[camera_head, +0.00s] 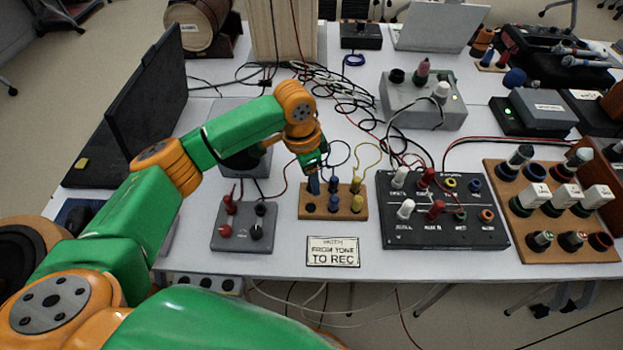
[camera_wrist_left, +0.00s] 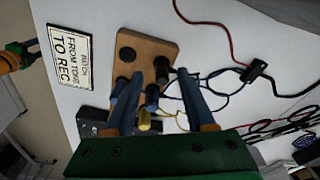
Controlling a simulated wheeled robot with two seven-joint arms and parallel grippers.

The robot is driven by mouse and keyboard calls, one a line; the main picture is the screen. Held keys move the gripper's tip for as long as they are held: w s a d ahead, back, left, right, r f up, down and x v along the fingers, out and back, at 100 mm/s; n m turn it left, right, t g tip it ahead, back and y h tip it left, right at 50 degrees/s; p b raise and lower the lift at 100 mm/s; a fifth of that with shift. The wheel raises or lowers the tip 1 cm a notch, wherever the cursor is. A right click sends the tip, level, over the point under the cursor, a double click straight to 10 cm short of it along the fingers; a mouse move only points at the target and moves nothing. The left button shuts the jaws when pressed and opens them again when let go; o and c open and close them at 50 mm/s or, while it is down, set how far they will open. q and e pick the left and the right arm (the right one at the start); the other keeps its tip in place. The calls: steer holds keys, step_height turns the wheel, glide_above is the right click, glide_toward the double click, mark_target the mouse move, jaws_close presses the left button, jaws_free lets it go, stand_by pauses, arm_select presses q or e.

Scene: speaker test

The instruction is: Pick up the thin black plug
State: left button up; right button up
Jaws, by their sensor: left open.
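The thin black plug (camera_wrist_left: 162,68) stands in the back-left place of a wooden block (camera_wrist_left: 150,50), showing between my left gripper's fingertips in the left wrist view. My left gripper (camera_wrist_left: 163,75) is open, with blue fingers either side of the plug; whether they touch it I cannot tell. In the head view, my left gripper (camera_head: 314,178) is over the left end of the block (camera_head: 344,215) and hides the plug. Blue plugs (camera_head: 334,203) and yellow plugs (camera_head: 357,203) stand to the right on the block.
A grey box (camera_head: 245,238) with red and black plugs is left of the block. A black panel (camera_head: 440,233) with several plugs is close on the right. A sign (camera_head: 333,252) lies in front. Loose cables (camera_head: 345,95) lie behind.

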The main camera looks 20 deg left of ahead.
arm_select(q)
steer(key=shift+w+f, duration=0.1)
steer(key=shift+f, duration=0.55)
steer(key=shift+w+f, duration=0.2)
steer(key=shift+f, duration=0.05)
steer(key=shift+s, duration=0.1)
jaws_close()
steer(key=shift+r, duration=0.15)
